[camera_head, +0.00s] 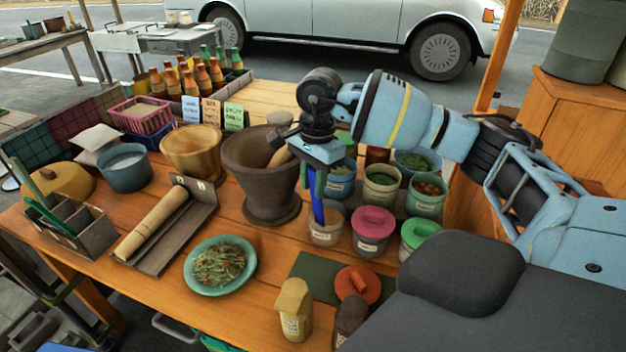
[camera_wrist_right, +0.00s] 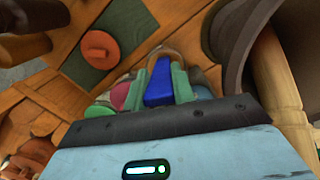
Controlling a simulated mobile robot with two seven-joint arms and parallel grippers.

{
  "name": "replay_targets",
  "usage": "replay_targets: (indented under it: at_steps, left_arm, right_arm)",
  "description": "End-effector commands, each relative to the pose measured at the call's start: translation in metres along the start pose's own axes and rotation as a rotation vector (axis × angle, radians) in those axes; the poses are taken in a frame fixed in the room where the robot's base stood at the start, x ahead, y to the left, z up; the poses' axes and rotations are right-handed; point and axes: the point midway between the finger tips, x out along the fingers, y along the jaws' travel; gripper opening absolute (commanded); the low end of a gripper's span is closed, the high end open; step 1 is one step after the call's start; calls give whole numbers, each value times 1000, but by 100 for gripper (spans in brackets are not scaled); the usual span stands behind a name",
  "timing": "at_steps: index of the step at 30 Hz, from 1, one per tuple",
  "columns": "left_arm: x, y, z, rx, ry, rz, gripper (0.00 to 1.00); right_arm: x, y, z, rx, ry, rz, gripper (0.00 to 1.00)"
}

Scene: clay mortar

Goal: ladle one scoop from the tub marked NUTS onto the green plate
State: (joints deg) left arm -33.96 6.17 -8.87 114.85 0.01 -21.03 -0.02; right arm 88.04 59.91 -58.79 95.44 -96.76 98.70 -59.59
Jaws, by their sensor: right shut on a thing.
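The green plate (camera_head: 251,266) lies at the table's front and bears a heap of shredded greens (camera_head: 220,264). My right gripper (camera_head: 316,190) points down above an open tub (camera_head: 326,236) with pale brown contents. It is shut on a blue ladle handle (camera_head: 318,211), which also shows between the green fingers in the right wrist view (camera_wrist_right: 158,88). The handle reaches down to the tub's mouth; the ladle's bowl is hidden, so I cannot tell whether it holds anything. The tub's label is too small to read. My left gripper is out of view.
A large clay mortar (camera_head: 260,170) with a pestle stands left of my right gripper. Lidded tubs, pink (camera_head: 373,224) and green (camera_head: 418,236), stand to the right. An orange lid (camera_head: 366,279) lies on a dark green mat (camera_head: 313,270). A yellow shaker (camera_head: 293,308) stands in front.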

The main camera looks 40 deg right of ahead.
Motion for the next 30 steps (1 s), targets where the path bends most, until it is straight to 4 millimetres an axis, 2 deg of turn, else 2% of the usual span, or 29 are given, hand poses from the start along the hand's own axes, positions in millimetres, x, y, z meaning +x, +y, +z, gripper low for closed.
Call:
replay_targets:
  at_steps: [14, 30]
  left_arm:
    - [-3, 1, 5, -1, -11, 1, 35]
    - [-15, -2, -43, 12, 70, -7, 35]
  right_arm:
    - [-2, 0, 0, 0, 0, -1, 0]
    - [-59, 0, 5, 0, -1, -6, 0]
